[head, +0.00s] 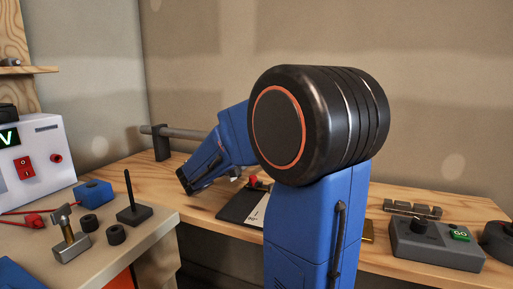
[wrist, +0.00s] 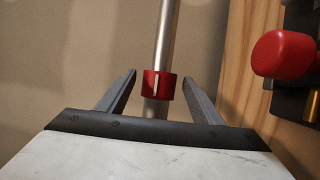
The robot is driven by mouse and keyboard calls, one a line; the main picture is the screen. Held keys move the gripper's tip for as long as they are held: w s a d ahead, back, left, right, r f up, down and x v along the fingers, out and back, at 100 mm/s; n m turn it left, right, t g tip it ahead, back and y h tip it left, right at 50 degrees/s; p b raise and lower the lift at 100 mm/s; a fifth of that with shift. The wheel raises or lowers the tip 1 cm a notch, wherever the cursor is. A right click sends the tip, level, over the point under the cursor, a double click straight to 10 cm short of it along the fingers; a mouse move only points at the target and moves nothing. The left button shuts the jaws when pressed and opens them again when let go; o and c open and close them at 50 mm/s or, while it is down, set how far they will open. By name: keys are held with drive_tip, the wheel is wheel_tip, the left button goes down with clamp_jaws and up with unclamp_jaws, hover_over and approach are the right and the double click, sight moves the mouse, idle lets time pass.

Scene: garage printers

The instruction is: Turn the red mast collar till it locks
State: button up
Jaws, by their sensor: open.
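In the wrist view the red mast collar (wrist: 158,86) is a short red ring with a pale vertical stripe on its front. It sits around a grey metal mast (wrist: 165,40). My gripper (wrist: 161,78) is open, with one finger on each side of the collar. A gap shows between the collar and each finger. The mast continues below the collar until the gripper body hides it. In the head view my arm hides the collar and the fingers.
A large red knob (wrist: 283,53) stands right of my gripper, by the wooden surface (wrist: 248,65). In the head view a grey rod (head: 185,132) runs from a black bracket (head: 160,143) towards my arm. A grey control box (head: 435,247) with a green button stands at right.

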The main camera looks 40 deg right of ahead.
drive_tip(key=a+f, duration=0.1)
drive_tip(key=a, duration=0.6)
drive_tip(key=shift+a, duration=0.15)
idle(0.6)
